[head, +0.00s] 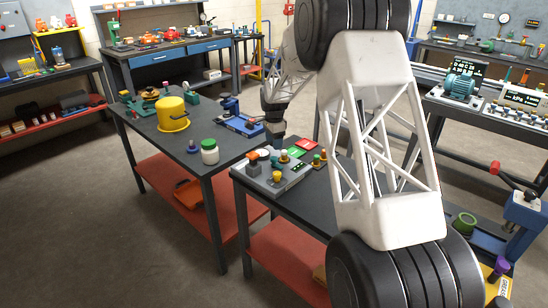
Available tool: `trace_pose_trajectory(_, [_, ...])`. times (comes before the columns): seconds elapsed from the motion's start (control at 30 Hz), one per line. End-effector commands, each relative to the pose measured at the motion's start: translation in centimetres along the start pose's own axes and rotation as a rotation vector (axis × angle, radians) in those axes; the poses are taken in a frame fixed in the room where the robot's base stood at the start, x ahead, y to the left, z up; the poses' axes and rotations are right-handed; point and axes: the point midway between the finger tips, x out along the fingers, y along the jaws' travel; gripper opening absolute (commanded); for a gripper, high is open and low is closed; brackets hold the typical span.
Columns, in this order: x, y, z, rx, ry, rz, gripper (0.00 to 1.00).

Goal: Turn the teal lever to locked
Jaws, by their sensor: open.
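My gripper (277,143) is dark and points down, just above the back of a grey control panel (268,188) on the near dark table. Its jaws are open, but the gap between them is too small to make out. The panel carries a yellow knob (277,177), an orange-topped knob (284,156), a white disc and a small display. Small bluish parts show near its left end and below the gripper. I cannot tell which of them, if any, is the teal lever, or how it is set. My white arm hides what lies to the right.
Red and green plates (306,144) lie behind the panel. A white jar with a green lid (209,152) and a yellow pot (173,114) stand on the left table. A teal motor (460,84) sits on the right bench. A blue stand (523,212) with a red-knobbed lever is at far right.

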Motion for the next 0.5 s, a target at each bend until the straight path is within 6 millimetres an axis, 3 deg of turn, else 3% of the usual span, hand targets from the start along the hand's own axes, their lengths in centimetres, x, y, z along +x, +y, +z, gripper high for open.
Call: trace_pose_trajectory(0.5, [5.0, 0.1, 0.0, 0.000, 0.000, 0.002, 0.59])
